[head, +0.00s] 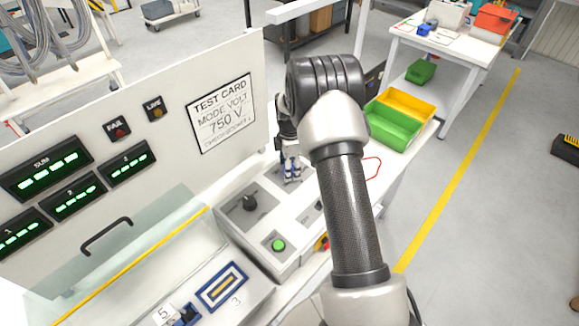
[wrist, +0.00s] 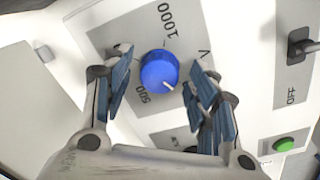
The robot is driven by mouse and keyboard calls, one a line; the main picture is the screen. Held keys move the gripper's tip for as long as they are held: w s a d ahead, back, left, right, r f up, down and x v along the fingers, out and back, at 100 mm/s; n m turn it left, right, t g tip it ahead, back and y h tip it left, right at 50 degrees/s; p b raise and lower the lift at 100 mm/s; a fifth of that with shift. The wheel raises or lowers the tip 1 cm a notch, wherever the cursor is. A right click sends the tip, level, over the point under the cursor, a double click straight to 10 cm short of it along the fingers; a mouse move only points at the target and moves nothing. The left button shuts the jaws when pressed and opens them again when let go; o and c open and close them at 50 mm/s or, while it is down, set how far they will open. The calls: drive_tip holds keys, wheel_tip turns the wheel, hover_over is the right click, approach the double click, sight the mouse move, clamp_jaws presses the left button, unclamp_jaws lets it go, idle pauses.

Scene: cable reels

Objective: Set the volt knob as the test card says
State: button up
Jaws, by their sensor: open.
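The blue volt knob (wrist: 157,66) sits on a grey panel (wrist: 112,34) in the wrist view, with "500" printed at its lower left, "1000" above it and a "V" to its right. A short white mark on the knob points to the lower right, away from both numbers. My gripper (wrist: 160,73) is open, with its fingers on either side of the knob. Any contact is unclear. In the head view my gripper (head: 289,171) is over the console, and the knob is hidden there. The test card (head: 222,113) reads "MODE VOLT" and "750 V"; its smallest line is unclear.
A black knob (head: 248,203) and a green button (head: 278,245) are on the same console. The wrist view shows a dark switch (wrist: 300,47) beside "OFF". Green digit displays (head: 45,168) are on the upright panel. Green and yellow bins (head: 394,128) stand beyond my arm.

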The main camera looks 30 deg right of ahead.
drive_tip(key=c, duration=1.1)
